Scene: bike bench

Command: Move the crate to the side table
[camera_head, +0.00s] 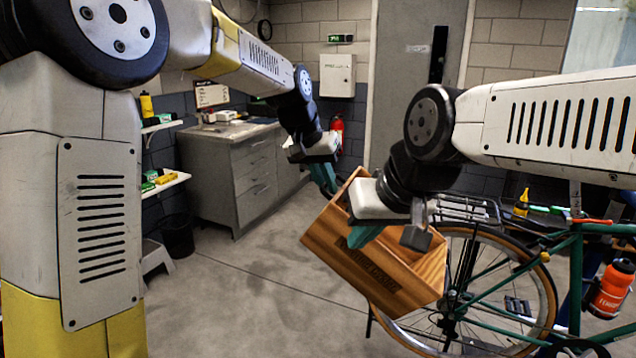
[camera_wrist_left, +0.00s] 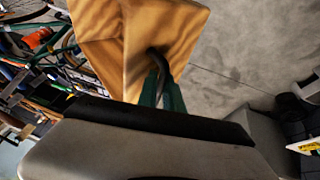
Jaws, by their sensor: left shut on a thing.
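The wooden crate (camera_head: 370,275) is in the middle of the head view, tilted and off the floor, with dark lettering on its near side.
A green bicycle (camera_head: 500,290) stands right of and behind the crate, close to it. An orange bottle (camera_head: 612,285) is at far right. Wall shelves (camera_head: 165,182), a dark bin (camera_head: 177,236) and a step stool (camera_head: 155,256) are at left. The floor (camera_head: 240,300) between is clear.

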